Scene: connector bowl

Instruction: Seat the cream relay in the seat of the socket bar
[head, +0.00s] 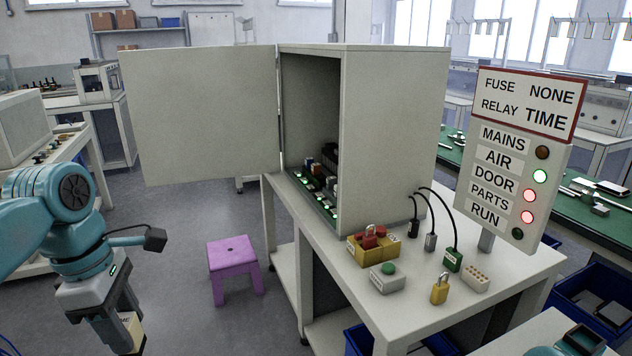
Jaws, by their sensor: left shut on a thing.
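My left gripper (122,328) is at the lower left, pointing down, shut on a cream block with dark lettering, the cream relay (131,324). Its fingers hide part of the relay. The gripper hangs in front of the bench, well to the left of the open cabinet. A dark strip with green lights and several small parts, which looks like the socket bar (327,205), lies on the cabinet floor. Its seat is too small to make out. My right gripper is not visible.
The grey cabinet (395,140) stands on a bench (400,325), its door (200,115) swung open leftward. A sign (520,105) reads FUSE NONE, RELAY TIME. A purple stool (233,258) stands left.

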